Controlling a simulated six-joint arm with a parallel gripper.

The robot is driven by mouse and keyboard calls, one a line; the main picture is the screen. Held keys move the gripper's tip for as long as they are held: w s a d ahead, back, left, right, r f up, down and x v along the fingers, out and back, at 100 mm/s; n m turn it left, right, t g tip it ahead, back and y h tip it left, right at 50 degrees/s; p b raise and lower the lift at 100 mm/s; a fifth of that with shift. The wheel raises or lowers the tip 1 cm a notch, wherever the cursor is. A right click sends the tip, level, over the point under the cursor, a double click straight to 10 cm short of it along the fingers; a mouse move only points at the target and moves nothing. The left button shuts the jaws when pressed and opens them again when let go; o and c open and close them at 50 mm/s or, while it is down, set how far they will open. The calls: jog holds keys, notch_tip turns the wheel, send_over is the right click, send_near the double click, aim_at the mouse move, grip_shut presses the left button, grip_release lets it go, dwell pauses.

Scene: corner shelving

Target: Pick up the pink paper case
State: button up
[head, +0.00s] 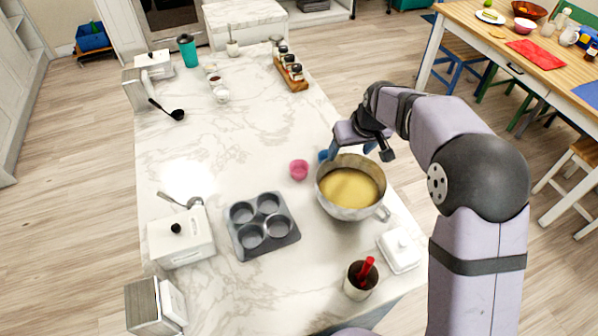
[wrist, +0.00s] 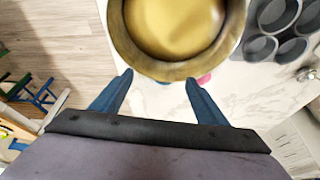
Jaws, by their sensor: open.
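The pink paper case (head: 299,170) is a small round cup on the marble counter, just left of the mixing bowl (head: 350,213). In the wrist view only a sliver of the pink case (wrist: 205,78) shows past the bowl's rim (wrist: 175,72), near the right fingertip. My gripper (head: 352,150) hangs above the counter by the bowl's far side, to the right of the case and apart from it. In the wrist view my gripper (wrist: 158,78) has its two blue fingers spread, with nothing held between them.
The bowl holds yellow batter. A small blue item (head: 323,156) sits by its far left rim, partly hidden. A muffin tin (head: 264,252) lies front left. A butter dish (head: 400,250) and a utensil pot (head: 360,281) stand in front. The counter left of the case is clear.

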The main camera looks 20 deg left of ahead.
jog(key=shift+n, duration=0.4)
jog(key=a, duration=0.1)
jog(key=a+f, duration=0.1)
jog(key=a, duration=0.1)
jog(key=a+b, duration=0.1)
jog(key=shift+w+a+f, duration=0.3)
jog(key=shift+w, duration=0.05)
jog(key=n+b, duration=0.2)
jog(key=b, duration=0.2)
send_near(297, 171)
jog(key=shift+w+d+r+g+y, duration=0.3)
jog(key=shift+w+d+r+y, duration=0.15)
jog(key=shift+d, duration=0.25)
jog(key=shift+s+a, duration=0.2)
jog(key=shift+a, duration=0.2)
jog(key=shift+p+x, duration=1.25)
jog(key=shift+x, duration=2.4)
jog(key=shift+d, duration=0.2)
jog(key=c, duration=1)
